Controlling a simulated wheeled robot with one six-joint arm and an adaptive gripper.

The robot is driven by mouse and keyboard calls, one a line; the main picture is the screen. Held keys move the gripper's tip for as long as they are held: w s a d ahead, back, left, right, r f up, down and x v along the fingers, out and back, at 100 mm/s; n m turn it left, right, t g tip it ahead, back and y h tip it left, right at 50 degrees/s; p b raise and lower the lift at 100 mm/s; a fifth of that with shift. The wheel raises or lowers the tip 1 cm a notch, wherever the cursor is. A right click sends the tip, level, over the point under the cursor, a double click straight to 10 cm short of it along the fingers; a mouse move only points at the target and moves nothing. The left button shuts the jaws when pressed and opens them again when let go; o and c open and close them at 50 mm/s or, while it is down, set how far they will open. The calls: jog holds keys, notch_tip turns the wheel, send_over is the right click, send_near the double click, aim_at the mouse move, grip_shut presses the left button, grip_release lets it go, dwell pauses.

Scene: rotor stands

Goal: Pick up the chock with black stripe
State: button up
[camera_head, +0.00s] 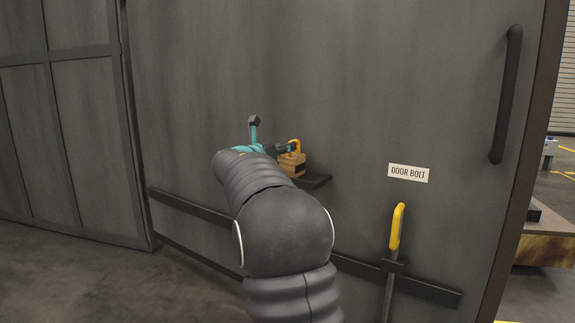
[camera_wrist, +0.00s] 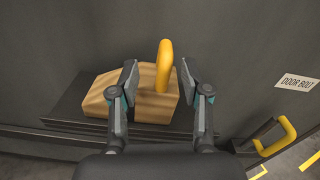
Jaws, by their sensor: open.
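A wooden chock (camera_wrist: 103,95) with an upright yellow loop handle (camera_wrist: 164,66) sits on a small dark shelf (camera_wrist: 62,110) fixed to a grey metal door. In the head view the chock (camera_head: 292,166) is partly hidden behind my arm and gripper; I cannot make out a black stripe clearly. My gripper (camera_wrist: 158,80) is open, with one finger on each side of the yellow handle in the wrist view. I see no clear contact between the fingers and the handle. In the head view my gripper (camera_head: 267,136) is at the chock, its fingers dark and teal.
The grey door (camera_head: 410,80) stands close behind the shelf. To the right are a "DOOR BOLT" label (camera_head: 408,173) and a bolt with a yellow handle (camera_head: 397,228). A dark bar (camera_head: 425,288) runs low across the door. A black pull handle (camera_head: 507,95) is at upper right.

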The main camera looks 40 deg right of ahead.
jog(key=shift+s+r+x, duration=0.1)
jog(key=shift+r+x, duration=0.1)
jog(key=shift+x, duration=1.15)
jog(key=shift+s+r+x, duration=0.15)
jog(key=shift+x, duration=1.25)
grip_shut()
